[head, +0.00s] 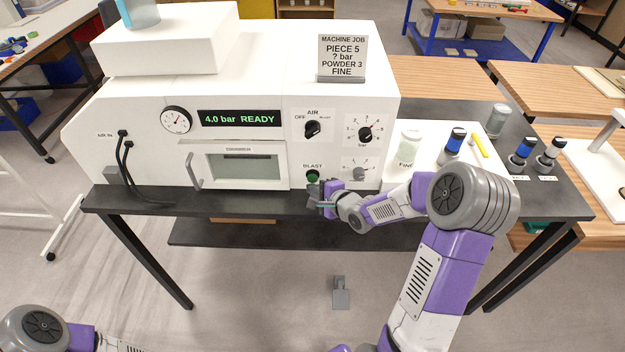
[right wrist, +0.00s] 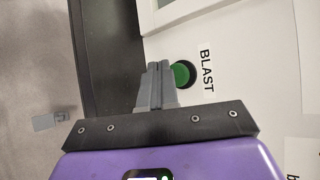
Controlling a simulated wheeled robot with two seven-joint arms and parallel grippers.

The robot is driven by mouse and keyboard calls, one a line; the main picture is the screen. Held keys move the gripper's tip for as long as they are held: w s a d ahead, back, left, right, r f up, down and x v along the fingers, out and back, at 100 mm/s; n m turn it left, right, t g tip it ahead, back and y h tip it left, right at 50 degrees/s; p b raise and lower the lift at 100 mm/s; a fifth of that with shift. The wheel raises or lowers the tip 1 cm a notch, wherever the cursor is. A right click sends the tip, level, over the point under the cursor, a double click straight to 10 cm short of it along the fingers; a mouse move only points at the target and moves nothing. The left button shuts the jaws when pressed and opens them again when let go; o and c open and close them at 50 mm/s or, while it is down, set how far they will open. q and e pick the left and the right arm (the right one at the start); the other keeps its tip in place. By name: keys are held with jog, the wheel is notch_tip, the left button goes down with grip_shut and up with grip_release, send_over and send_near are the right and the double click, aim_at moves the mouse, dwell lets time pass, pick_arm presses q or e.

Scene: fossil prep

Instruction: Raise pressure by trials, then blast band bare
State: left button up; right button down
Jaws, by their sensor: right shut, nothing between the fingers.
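The white blasting cabinet (head: 130,105) stands on a dark bench. Its display (head: 238,118) reads "4.0 bar READY", beside a round gauge (head: 176,120). The AIR knob (head: 313,129) and bar knob (head: 366,134) are on the right panel. The green BLAST button (head: 313,175) is below them; it also shows in the right wrist view (right wrist: 181,74). My right gripper (head: 322,200) is shut and empty, its fingertips close beside the button; I cannot tell if they touch. The chamber door (head: 240,165) is closed; its contents cannot be made out. My left gripper is out of view.
A sign (head: 343,56) reads "PIECE 5, ? bar, POWDER 3, FINE". A jar labelled FINE (head: 408,145), blue-banded containers (head: 523,150) and a yellow stick (head: 479,145) stand at right. A lower dial (head: 358,173) sits near my right arm. Black hoses (head: 126,160) hang at left.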

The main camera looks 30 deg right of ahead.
dwell(0.8)
jog(key=shift+w+d+r+p, duration=0.1)
jog(key=shift+w+d+p, duration=0.15)
jog(key=shift+p, duration=0.15)
jog(key=shift+w, duration=0.1)
jog(key=shift+w+d+p, duration=0.25)
jog(key=shift+w+p, duration=0.1)
jog(key=shift+w, duration=0.05)
dwell(1.7)
jog(key=shift+s+a, duration=0.1)
jog(key=shift+s, duration=0.05)
jog(key=shift+s+a, duration=0.35)
jog(key=shift+s, duration=0.25)
jog(key=shift+s+a, duration=0.45)
jog(key=shift+s, duration=0.25)
jog(key=shift+s+a, duration=0.45)
jog(key=shift+s, duration=0.3)
jog(key=shift+s+a, duration=0.45)
jog(key=shift+s, duration=0.25)
